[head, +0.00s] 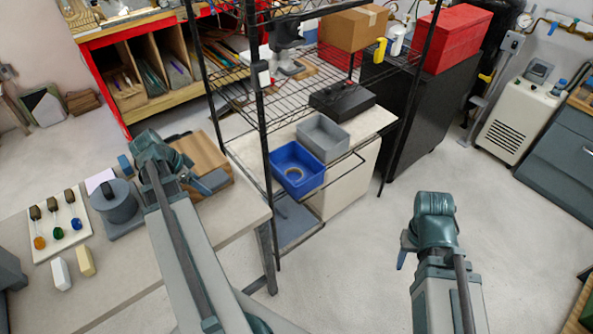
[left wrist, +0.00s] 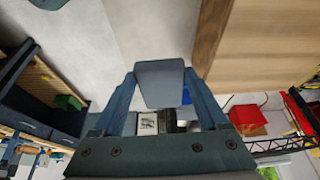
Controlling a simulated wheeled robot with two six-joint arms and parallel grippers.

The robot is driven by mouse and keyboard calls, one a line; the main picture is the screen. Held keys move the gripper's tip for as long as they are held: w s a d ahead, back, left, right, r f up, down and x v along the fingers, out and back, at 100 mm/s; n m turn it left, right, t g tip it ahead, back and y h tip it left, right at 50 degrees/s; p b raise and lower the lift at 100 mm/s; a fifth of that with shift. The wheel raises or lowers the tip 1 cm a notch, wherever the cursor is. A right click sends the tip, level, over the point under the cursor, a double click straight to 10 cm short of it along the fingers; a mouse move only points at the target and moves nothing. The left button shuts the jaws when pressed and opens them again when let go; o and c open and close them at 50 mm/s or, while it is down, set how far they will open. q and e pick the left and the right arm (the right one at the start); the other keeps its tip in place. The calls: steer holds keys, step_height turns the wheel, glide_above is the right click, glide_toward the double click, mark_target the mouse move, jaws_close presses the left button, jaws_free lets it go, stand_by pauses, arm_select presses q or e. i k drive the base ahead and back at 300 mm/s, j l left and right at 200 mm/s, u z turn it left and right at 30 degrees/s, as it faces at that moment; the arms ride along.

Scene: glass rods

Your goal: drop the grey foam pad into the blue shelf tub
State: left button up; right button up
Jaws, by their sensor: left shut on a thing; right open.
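My left gripper (head: 207,184) is shut on the grey foam pad (left wrist: 160,84), which sits between its two blue fingers in the left wrist view. In the head view this gripper is beside the wooden box at the table's right end, and the pad is hard to tell from the fingers. The blue shelf tub (head: 301,188) stands on the rack's lower shelf, to the right of and apart from my left gripper. A ring-shaped brownish thing (head: 294,172) lies in it. My right gripper (head: 402,255) is open, above the floor at the right.
A grey tub (head: 327,153) stands just behind the blue one. A black rack post (head: 263,140) rises between my left gripper and the tubs. Floor is clear at centre right.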

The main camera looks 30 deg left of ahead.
mark_target(291, 172)
steer(key=l+u, duration=0.1)
steer(key=u, duration=0.4)
steer(key=i+l+u, duration=0.2)
steer(key=u, duration=0.3)
steer(key=i+l+u, duration=0.1)
steer(key=l+u, duration=0.7)
steer(key=u, duration=0.15)
steer(key=l+u, duration=0.2)
steer(key=l, duration=0.9)
steer(key=l+u, duration=0.15)
steer(key=l, duration=0.95)
steer(key=i+l, duration=0.3)
steer(key=i, duration=0.15)
